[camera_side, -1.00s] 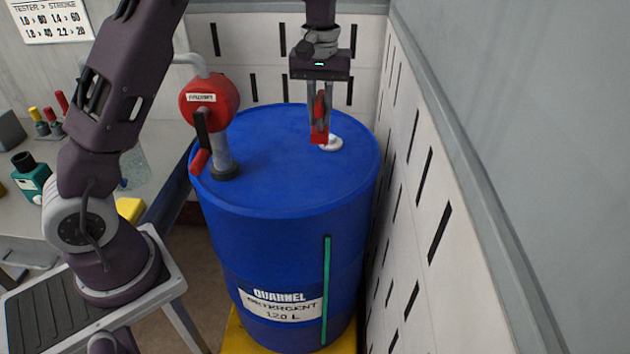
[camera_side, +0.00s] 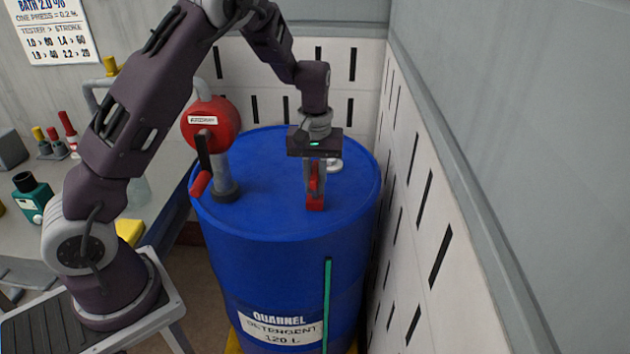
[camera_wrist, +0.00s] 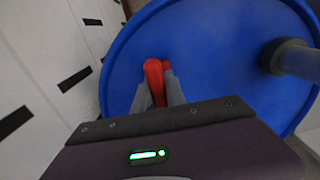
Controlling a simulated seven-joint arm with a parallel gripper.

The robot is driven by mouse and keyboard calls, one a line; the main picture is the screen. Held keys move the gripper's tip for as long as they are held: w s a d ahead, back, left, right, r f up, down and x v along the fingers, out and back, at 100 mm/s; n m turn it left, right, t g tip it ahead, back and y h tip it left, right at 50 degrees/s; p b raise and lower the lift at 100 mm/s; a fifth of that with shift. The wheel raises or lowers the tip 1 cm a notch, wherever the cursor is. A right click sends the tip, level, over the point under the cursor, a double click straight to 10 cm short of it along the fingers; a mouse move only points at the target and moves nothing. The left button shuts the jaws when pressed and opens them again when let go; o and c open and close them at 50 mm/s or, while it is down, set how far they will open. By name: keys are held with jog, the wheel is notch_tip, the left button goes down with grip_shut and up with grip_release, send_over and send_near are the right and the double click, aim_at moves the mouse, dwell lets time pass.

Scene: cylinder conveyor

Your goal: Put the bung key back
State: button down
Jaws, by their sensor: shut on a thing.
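The bung key (camera_side: 315,199) is a red tool, held upright below my gripper (camera_side: 315,182). The gripper is shut on it, over the right front part of the blue drum's lid. Whether the key's lower end touches the lid cannot be told. The wrist view shows the red key (camera_wrist: 153,76) between the grey fingers (camera_wrist: 158,88), with the blue lid behind it. A white bung (camera_side: 334,166) sits in the lid at the back right, partly behind my gripper.
The blue drum (camera_side: 240,225) carries a red hand pump (camera_side: 212,123) with a crank on its left side. A slotted white wall (camera_side: 425,160) stands close on the right. A bench (camera_side: 30,235) with bottles and a yellow block (camera_side: 129,232) is at left.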

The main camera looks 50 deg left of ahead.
jog(key=c, duration=1.4)
grip_release()
jog(key=shift+o, duration=0.2)
notch_tip(320, 180, up, 12)
jog(key=shift+r, duration=0.2)
jog(key=s+d+r+m+t+h, duration=0.15)
jog(key=s+d+r+m, duration=0.3)
jog(key=s+r, duration=0.65)
jog(key=s+d+f+m+t, duration=0.1)
jog(key=s+f+m+t, duration=0.1)
jog(key=s, duration=0.6)
jog(key=s+d+f+m+t+y, duration=0.1)
jog(key=s+d+f+m+t, duration=0.1)
jog(key=s, duration=0.6)
jog(key=shift+s+d+f, duration=0.2)
jog(key=shift+d+f, duration=0.05)
jog(key=shift+d, duration=0.05)
